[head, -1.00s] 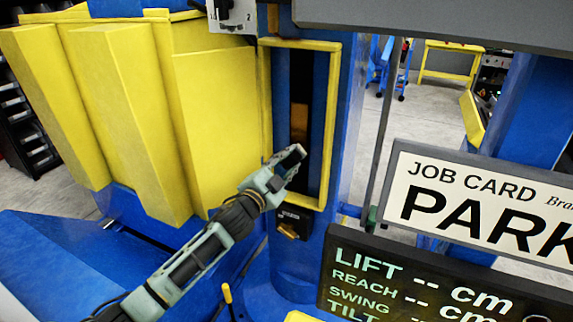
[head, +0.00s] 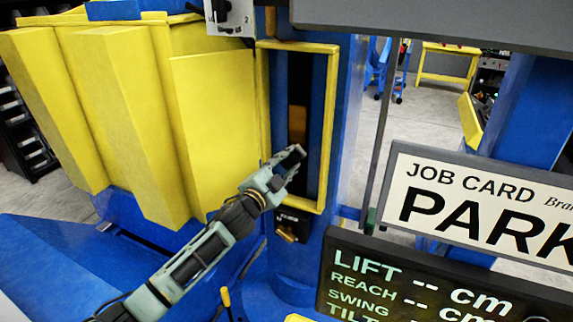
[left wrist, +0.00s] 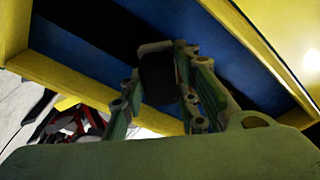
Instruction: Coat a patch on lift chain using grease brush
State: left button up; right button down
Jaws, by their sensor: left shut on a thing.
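My left gripper (head: 285,168) is at the lower part of a tall yellow-framed opening (head: 331,130) in the blue column. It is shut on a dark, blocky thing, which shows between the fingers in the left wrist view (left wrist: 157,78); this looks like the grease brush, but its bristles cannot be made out. Inside the opening a dark vertical strip (head: 299,80), likely the lift chain, runs between blue sides. A brown-orange patch (head: 297,124) shows on the strip above the gripper. Whether the held thing touches the strip cannot be told. My right gripper is not in view.
Yellow ribbed panels (head: 215,125) stand left of the column. A job card sign (head: 480,205) reading PARK and a LIFT/REACH/SWING display (head: 430,285) stand at the right. A small black box (head: 291,222) sits below the opening. A switch box (head: 232,17) is above left.

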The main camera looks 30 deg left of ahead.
pick_arm(q)
jog(key=shift+w, duration=0.5)
jog(key=shift+r, duration=0.1)
notch_tip(320, 180, up, 4)
jog(key=p, duration=0.3)
jog(key=shift+s+p, duration=0.15)
jog(key=shift+p, duration=0.2)
notch_tip(320, 180, up, 4)
jog(key=p, duration=0.3)
jog(key=shift+f, duration=0.2)
jog(key=shift+f+b, duration=2.9)
jog(key=shift+f, duration=1.1)
jog(key=shift+w, duration=0.2)
